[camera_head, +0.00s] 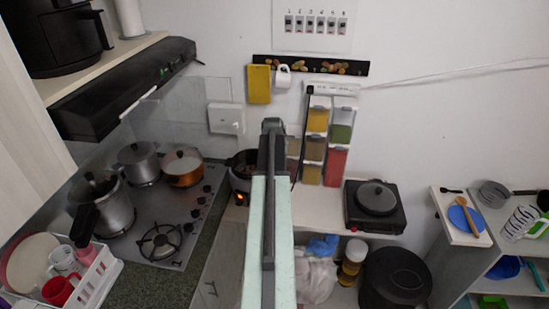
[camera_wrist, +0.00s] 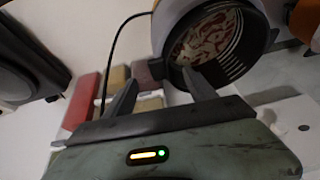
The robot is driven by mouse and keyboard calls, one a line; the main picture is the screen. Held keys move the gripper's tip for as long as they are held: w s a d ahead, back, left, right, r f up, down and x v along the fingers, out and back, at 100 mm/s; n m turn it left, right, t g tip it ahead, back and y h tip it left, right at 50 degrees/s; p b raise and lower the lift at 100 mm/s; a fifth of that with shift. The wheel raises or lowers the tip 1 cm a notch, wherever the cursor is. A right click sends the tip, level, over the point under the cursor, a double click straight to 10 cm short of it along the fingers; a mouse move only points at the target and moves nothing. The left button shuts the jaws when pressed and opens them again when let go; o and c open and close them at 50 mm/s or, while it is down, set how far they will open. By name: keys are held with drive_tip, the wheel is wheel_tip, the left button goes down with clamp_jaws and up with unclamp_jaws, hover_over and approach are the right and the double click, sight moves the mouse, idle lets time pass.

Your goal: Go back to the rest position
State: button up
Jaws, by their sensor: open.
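My arm reaches up the middle of the head view, and the end with my gripper (camera_head: 272,128) points toward the back wall. Its fingertips cannot be made out there. In the wrist view my gripper (camera_wrist: 161,77) has its two dark fingers spread apart, with nothing clamped between them. The pot also shows in the head view (camera_head: 240,182), partly hidden by my arm.
Spice dispensers (camera_head: 335,166) hang on the wall right of my arm. A hot plate with a lidded pan (camera_head: 376,198) stands on the counter right. Left are a stove (camera_head: 160,240) with several pots, a dish rack (camera_head: 95,280) and an overhead hood (camera_head: 125,88).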

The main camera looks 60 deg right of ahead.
drive_tip(key=shift+v, duration=1)
drive_tip(key=w+a+f+n+y+b, duration=0.1)
drive_tip(key=w+a+f+n+b, duration=0.15)
drive_tip(key=w+a, duration=0.7)
drive_tip(key=w+a+f+n+y+b, duration=0.1)
drive_tip(key=w+a+f+n+b, duration=0.3)
drive_tip(key=a, duration=1)
drive_tip(key=w+a+f+n+y, duration=0.1)
drive_tip(key=w+a+f, duration=0.1)
drive_tip(key=w+a, duration=0.75)
drive_tip(key=s+a+f+n+b, duration=0.1)
drive_tip(key=a+f+n, duration=0.1)
drive_tip(key=a, duration=1)
drive_tip(key=s+a+f+n+g+y+b, duration=0.1)
drive_tip(key=a+f+n+b, duration=0.1)
drive_tip(key=a, duration=1)
drive_tip(key=s+a+f+n+b, duration=0.1)
drive_tip(key=a+f+n+b, duration=0.1)
drive_tip(key=a, duration=1)
drive_tip(key=shift+s+a+n+g, duration=0.25)
drive_tip(key=shift+a+n+g, duration=0.15)
drive_tip(key=shift+n, duration=0.25)
